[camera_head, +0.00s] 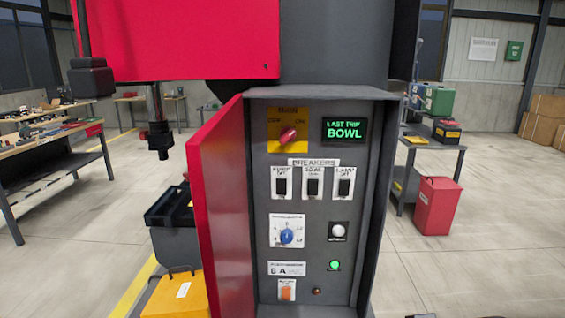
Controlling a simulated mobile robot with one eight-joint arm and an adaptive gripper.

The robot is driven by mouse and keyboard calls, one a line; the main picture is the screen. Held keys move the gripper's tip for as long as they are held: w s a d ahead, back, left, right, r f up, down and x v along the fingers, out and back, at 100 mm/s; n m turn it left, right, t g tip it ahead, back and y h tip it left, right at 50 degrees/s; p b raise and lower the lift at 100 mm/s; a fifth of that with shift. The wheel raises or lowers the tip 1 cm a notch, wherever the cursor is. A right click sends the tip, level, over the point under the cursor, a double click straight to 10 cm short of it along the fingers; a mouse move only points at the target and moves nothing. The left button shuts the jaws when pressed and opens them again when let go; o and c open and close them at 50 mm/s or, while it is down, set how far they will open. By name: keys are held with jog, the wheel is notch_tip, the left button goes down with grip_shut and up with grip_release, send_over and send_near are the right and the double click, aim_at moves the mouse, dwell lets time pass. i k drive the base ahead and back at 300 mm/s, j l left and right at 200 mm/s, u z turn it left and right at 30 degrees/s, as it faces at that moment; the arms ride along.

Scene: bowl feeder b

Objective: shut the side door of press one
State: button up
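The red side door (222,210) of the press stands open, hinged along the left side of a grey control cabinet (379,200) and swung out toward me. The cabinet's inside is exposed. It holds a red rotary switch (288,135) on a yellow plate, a lit display (344,130) reading "LAST TRIP BOWL", a row of 3 breakers (312,182), a blue knob (286,236), a white button (338,230), a green lamp (334,266) and an orange switch (287,290). I cannot tell a handle on the door. My gripper is not in view.
A red press housing (180,40) overhangs at upper left, with a dark vertical spindle (159,125) below it. A yellow box (178,296) sits left of the door. A workbench (50,145) stands far left; a red bin (437,205) stands right. The floor at right is open.

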aim_at(215, 155)
jog(key=k+j, duration=0.15)
jog(key=j, duration=0.2)
jog(key=k+j, duration=0.1)
jog(key=j, duration=0.2)
jog(key=k+j, duration=0.15)
jog(key=j, duration=0.2)
jog(key=k+j, duration=0.1)
jog(key=j, duration=0.25)
jog(key=i+j, duration=0.1)
jog(key=k, duration=0.1)
jog(key=j+z, duration=0.05)
